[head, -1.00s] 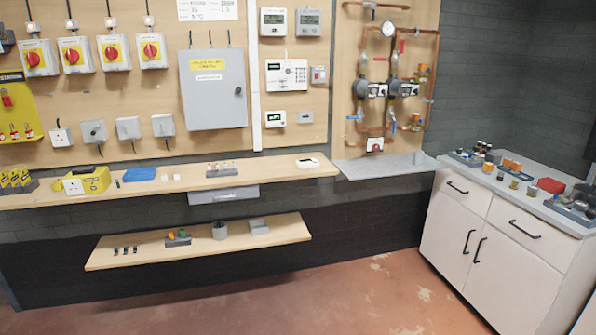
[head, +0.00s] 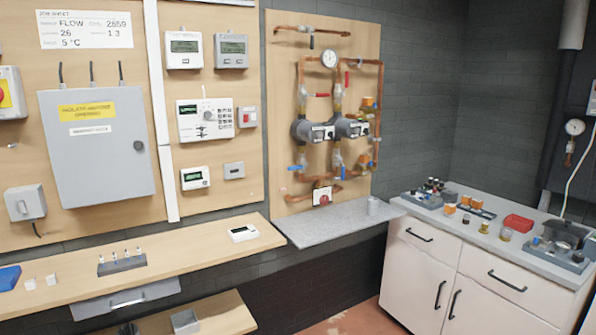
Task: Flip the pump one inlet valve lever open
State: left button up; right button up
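Two grey pumps with dark control faces sit side by side in copper pipework on a wooden wall panel (head: 272,60): a left pump (head: 312,131) and a right pump (head: 350,128). A red lever (head: 322,95) lies roughly level above the left pump. Another red lever (head: 346,80) stands roughly upright nearer the right pump. A blue lever (head: 297,168) lies roughly level below the left pump. A further blue lever (head: 362,160) is below the right pump, small and partly lost among pipes. I cannot read which pump is number one. Neither of my grippers is in view.
A white cabinet (head: 415,275) carrying jars and trays stands to the right. A wooden shelf (head: 200,258) runs to the left.

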aim_at(304, 165)
jog(key=i+l, duration=0.2)
jog(key=i, duration=1.05)
jog(key=i+l+z, duration=0.15)
jog(key=i, duration=1.15)
